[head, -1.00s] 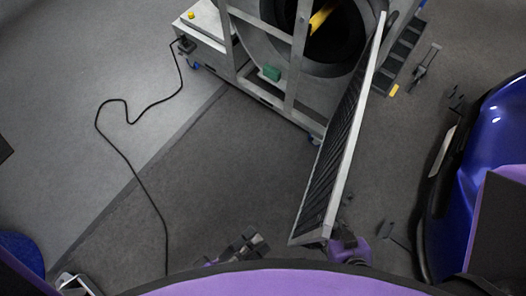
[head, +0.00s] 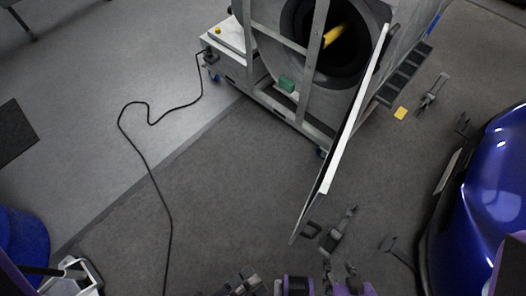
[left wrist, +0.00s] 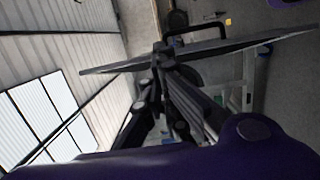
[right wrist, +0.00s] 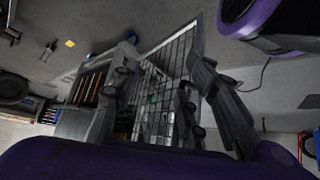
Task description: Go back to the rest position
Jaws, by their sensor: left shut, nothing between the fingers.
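My left gripper (head: 242,283) shows at the bottom edge of the head view. In the left wrist view its fingers (left wrist: 163,50) meet at the tips, shut and empty. My right gripper (head: 343,283) is also at the bottom edge, to the right of the left one. In the right wrist view its fingers (right wrist: 163,68) stand apart, with nothing visible between them but the background. The open door panel (head: 345,150) of the machine stands out towards me, with a black handle (head: 312,229) near its lower end. The handle (left wrist: 195,28) shows beyond the left fingertips.
The dynamometer machine (head: 270,85) stands at the top. A blue car (head: 490,180) is on the right. A black cable (head: 150,165) curves across the floor on the left. Dark hardware (head: 338,232) lies near the door's lower end.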

